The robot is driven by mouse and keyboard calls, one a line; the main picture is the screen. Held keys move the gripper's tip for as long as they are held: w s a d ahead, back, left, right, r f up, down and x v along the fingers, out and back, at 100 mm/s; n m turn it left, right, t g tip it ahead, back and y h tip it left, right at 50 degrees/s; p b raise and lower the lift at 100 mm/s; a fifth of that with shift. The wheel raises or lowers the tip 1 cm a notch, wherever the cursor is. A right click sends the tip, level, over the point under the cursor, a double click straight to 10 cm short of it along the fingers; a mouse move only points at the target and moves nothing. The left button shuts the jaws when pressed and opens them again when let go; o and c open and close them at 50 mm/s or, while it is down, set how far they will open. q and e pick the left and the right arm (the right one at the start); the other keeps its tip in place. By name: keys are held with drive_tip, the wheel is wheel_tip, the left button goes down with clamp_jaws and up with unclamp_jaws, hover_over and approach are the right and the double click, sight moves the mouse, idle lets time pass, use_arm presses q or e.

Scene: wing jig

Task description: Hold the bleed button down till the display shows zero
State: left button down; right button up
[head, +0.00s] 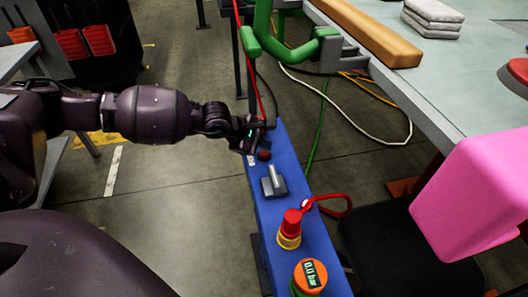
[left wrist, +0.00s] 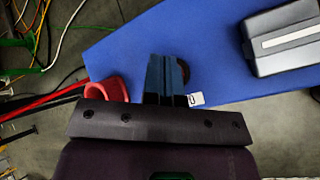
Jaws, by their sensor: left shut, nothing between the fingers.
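A blue panel (head: 262,214) runs down the middle of the head view. A small dark red button (head: 264,155) sits near its far end, beside a small white label; the button also shows partly behind my fingers in the left wrist view (left wrist: 186,74). My left gripper (head: 251,143) is shut and empty, with its fingertips (left wrist: 167,78) over the panel right at this button. I cannot tell whether they press it. An orange round gauge (head: 306,277) at the near end has a display (head: 311,274) that appears to read 0.0 bar. My right gripper is out of view.
A grey switch block (head: 273,184) and a red knob on a yellow base (head: 290,224) stand nearer on the panel. A red hose (head: 340,207) loops beside it. A green clamp (head: 290,47) and a grey table (head: 455,95) are beyond. A pink block (head: 475,195) is right.

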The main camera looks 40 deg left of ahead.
sight(264, 154)
use_arm(q)
drive_tip(key=shift+f, duration=0.2)
drive_tip(key=shift+f, duration=0.25)
drive_tip(key=shift+f, duration=0.5)
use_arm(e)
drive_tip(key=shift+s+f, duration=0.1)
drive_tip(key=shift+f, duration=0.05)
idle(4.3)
use_arm(q)
drive_tip(key=shift+r, duration=0.1)
idle(0.6)
drive_tip(key=shift+r+p, duration=0.35)
drive_tip(key=shift+r, duration=0.5)
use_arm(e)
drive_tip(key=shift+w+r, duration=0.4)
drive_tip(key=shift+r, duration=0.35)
use_arm(q)
drive_tip(key=shift+r+p, duration=1.1)
drive_tip(key=shift+r, duration=1.5)
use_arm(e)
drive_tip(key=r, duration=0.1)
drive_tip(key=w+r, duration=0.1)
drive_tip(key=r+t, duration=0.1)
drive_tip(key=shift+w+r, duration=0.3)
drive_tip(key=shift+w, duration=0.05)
use_arm(q)
drive_tip(key=shift+f, duration=0.1)
